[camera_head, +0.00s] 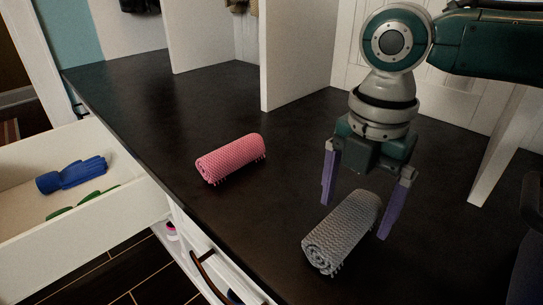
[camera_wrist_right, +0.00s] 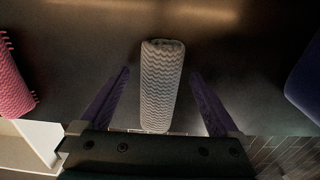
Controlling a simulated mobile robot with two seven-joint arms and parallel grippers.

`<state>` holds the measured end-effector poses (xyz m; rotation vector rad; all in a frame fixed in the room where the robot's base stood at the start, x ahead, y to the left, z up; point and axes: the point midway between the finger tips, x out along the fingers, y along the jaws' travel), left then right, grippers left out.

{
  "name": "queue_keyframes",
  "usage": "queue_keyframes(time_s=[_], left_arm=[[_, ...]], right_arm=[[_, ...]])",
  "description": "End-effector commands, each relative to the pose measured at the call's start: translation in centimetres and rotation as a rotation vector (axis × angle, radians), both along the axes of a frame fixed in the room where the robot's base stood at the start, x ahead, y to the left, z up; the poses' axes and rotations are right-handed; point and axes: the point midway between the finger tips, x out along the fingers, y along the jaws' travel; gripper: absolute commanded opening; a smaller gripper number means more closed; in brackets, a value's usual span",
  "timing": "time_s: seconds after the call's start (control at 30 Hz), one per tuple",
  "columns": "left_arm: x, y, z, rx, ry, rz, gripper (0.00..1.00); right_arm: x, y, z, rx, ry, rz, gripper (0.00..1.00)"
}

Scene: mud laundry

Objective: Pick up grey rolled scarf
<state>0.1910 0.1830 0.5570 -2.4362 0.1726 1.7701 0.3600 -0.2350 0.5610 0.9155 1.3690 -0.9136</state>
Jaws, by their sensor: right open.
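The grey rolled scarf (camera_head: 341,232) lies on the dark countertop near its front edge. My right gripper (camera_head: 354,214) is above it, pointing down and open, with one purple finger on each side of the roll. In the right wrist view the scarf (camera_wrist_right: 161,85) lies between the two open fingers (camera_wrist_right: 160,84), with a gap on both sides, and nothing is held. My left gripper is not in view.
A pink rolled scarf (camera_head: 231,159) lies on the countertop (camera_head: 150,110) to the left. An open white drawer (camera_head: 90,222) at the left holds a blue glove (camera_head: 72,175) and something green. White dividers (camera_head: 297,55) stand at the back.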

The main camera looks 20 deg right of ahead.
Motion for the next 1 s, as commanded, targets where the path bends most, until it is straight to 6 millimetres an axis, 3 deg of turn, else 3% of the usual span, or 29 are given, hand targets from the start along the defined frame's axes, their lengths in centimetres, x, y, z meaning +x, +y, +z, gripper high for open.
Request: queue_keyframes(time_s=[0.03, 0.1, 0.33, 1.0], left_arm=[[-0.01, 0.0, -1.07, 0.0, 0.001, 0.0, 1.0], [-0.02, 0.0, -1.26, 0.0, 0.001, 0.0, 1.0], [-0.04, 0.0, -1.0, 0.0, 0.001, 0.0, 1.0], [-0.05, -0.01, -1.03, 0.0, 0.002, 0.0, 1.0]], right_arm=[[-0.06, -0.06, -1.39, -0.002, 0.001, -0.001, 0.97], [-0.07, -0.07, -1.79, -0.002, 0.001, 0.0, 0.97], [-0.07, -0.07, -1.58, -0.002, 0.0, 0.0, 0.95], [-0.08, -0.08, -1.57, -0.002, 0.0, 0.0, 0.2]])
